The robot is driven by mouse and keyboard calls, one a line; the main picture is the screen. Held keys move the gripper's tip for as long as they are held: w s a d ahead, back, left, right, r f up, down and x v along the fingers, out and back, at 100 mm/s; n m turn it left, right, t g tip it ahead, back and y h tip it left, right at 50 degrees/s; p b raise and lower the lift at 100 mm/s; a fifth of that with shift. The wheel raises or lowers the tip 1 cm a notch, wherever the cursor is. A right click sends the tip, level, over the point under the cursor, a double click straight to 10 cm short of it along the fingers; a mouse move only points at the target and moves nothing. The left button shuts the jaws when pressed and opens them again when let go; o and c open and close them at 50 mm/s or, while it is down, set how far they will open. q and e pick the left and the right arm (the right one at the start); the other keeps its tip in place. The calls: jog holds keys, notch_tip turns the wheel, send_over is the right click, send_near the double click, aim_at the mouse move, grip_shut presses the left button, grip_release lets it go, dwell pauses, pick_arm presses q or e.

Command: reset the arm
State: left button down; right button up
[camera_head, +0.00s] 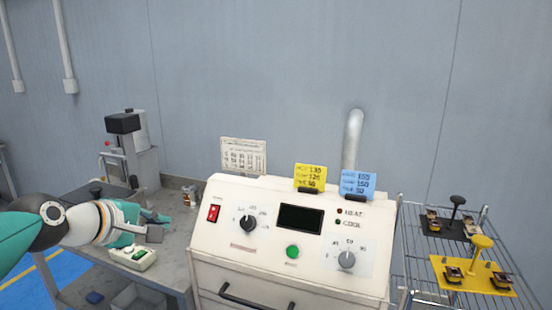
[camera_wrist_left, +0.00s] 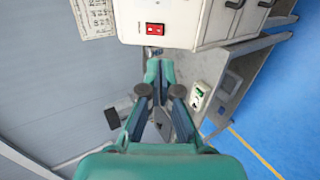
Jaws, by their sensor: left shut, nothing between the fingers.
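My left arm comes in from the left in the head view, and its green and dark gripper (camera_head: 158,222) hangs over the grey side table beside the white control cabinet (camera_head: 225,250). In the left wrist view the gripper (camera_wrist_left: 159,68) has its two fingers together at the tips, with nothing between them. The cabinet front with its red switch (camera_wrist_left: 155,29) lies beyond the fingertips. My right gripper is in neither view.
A white box with a green button (camera_head: 135,257) sits on the table (camera_head: 172,256) close below my left gripper. A grey machine (camera_head: 140,150) stands behind. At the right, a wire rack (camera_head: 408,255) holds a black fixture (camera_head: 440,229) and a yellow fixture (camera_head: 470,270).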

pick_arm(q)
jog(key=s+d+f+g, duration=0.2)
jog(key=f+g, duration=0.1)
jog(key=f, duration=0.9)
jog(key=s+d+f+m+g, duration=0.1)
jog(key=s+f+g, duration=0.1)
jog(key=f, duration=1.1)
jog(key=s+d+f+g, duration=0.2)
jog(key=f+g, duration=0.1)
jog(key=f, duration=0.9)
jog(key=s+d+f+m+g, duration=0.1)
jog(key=s+d+f+m, duration=0.1)
jog(key=s+f+m, duration=0.3)
jog(key=s+d+f+m+g, duration=0.1)
jog(key=s+d+f+m, duration=0.2)
jog(key=s+f, duration=0.8)
jog(key=s+m, duration=0.2)
jog(key=s, duration=0.4)
jog(key=shift+d+f+m, duration=0.15)
jog(key=shift+f+m, duration=0.15)
jog(key=shift+f, duration=0.05)
